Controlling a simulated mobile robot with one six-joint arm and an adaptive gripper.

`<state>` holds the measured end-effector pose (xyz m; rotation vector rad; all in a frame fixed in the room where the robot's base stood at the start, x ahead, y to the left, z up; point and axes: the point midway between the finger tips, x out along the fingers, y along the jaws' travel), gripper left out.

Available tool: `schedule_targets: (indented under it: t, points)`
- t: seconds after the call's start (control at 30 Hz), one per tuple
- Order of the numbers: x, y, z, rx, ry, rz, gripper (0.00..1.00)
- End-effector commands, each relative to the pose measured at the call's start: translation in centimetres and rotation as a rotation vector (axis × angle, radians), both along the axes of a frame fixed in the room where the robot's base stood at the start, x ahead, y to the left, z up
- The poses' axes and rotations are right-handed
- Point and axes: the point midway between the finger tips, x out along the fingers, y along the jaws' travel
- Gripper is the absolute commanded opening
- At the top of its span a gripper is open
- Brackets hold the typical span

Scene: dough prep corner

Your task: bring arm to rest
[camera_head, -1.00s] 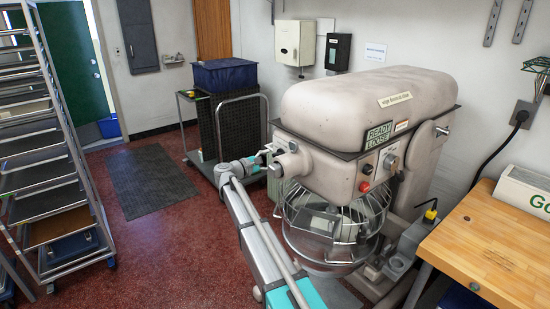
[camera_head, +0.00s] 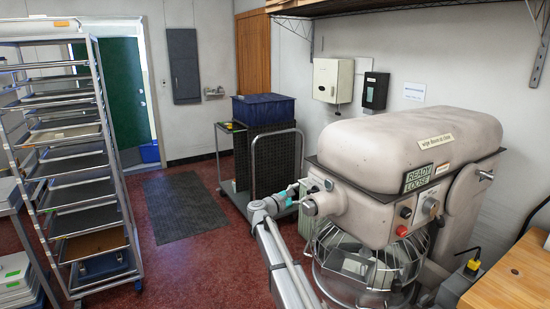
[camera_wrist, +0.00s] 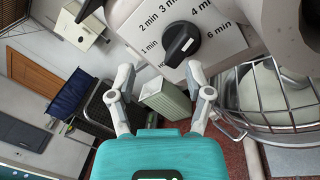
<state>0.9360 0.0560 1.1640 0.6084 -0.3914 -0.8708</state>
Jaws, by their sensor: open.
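My arm reaches up from the bottom of the head view to the left side of the big grey mixer (camera_head: 400,160). My gripper (camera_wrist: 159,68) is open and empty in the wrist view, its two fingers apart. A black timer knob (camera_wrist: 181,44) on a white dial plate marked in minutes is just beyond the fingertips. I cannot tell from this view whether either finger touches it. In the head view the gripper is small and partly hidden by my wrist, so its fingers are not clear.
The mixer's wire bowl guard (camera_head: 345,262) is right of my arm. A wooden table (camera_head: 515,280) stands at the lower right. A cart with a blue bin (camera_head: 263,109) stands behind, and a tray rack (camera_head: 122,190) at the left. Red floor and a dark mat (camera_head: 185,208) are open between.

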Motion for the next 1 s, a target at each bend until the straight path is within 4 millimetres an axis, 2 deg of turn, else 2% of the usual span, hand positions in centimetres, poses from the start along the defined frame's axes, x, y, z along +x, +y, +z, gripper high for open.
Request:
schedule_targets:
  t: [0.17, 0.33, 0.5, 0.77, 1.0]
  points:
    - [0.2, 0.2, 1.5, -0.215, 0.12, 0.156, 0.66]
    - [0.3, 1.3, 2.5, -0.477, 0.254, 0.308, 0.66]
    - [-0.2, 2.8, 2.7, -0.76, 0.388, 0.442, 0.66]
    - [-2.2, 5.3, 1.2, -1.218, 0.585, 0.618, 0.66]
    - [-5.0, 6.8, -1.8, -1.628, 0.74, 0.756, 0.66]
